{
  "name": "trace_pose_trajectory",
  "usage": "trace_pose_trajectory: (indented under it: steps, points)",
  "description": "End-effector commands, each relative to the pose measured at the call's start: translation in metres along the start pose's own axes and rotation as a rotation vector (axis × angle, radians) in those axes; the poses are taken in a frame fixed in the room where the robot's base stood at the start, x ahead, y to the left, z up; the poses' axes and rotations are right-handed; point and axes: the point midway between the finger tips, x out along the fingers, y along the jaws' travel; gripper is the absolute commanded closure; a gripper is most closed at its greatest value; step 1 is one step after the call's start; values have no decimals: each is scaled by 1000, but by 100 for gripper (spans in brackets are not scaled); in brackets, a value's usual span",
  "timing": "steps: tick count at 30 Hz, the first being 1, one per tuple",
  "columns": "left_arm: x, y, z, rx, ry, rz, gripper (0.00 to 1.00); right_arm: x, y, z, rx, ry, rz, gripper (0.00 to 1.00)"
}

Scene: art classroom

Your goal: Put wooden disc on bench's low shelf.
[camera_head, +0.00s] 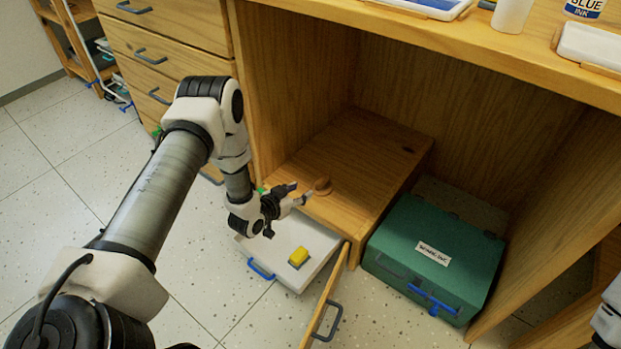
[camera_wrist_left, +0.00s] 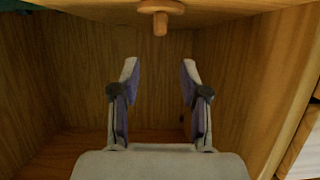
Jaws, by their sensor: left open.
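The wooden disc (camera_head: 322,185) is a small brown round piece on the front left part of the bench's low shelf (camera_head: 372,165). In the left wrist view the disc (camera_wrist_left: 161,7) shows at the top edge with a short peg on it. My left gripper (camera_head: 299,193) is at the shelf's front edge, just left of the disc in the head view. It is open, and in the left wrist view its fingers (camera_wrist_left: 160,72) stand apart with nothing between them. My right gripper is out of view.
A green case (camera_head: 435,250) is to the right. The bench top (camera_head: 500,60) overhangs the shelf. The shelf's back is clear.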

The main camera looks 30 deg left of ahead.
Motion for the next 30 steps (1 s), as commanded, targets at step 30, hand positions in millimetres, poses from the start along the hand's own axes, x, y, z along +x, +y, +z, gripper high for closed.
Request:
trace_pose_trajectory:
  steps: [30]
  points:
    - [-291, 145, 161, -155, -1181, -93, 55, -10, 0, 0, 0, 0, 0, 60]
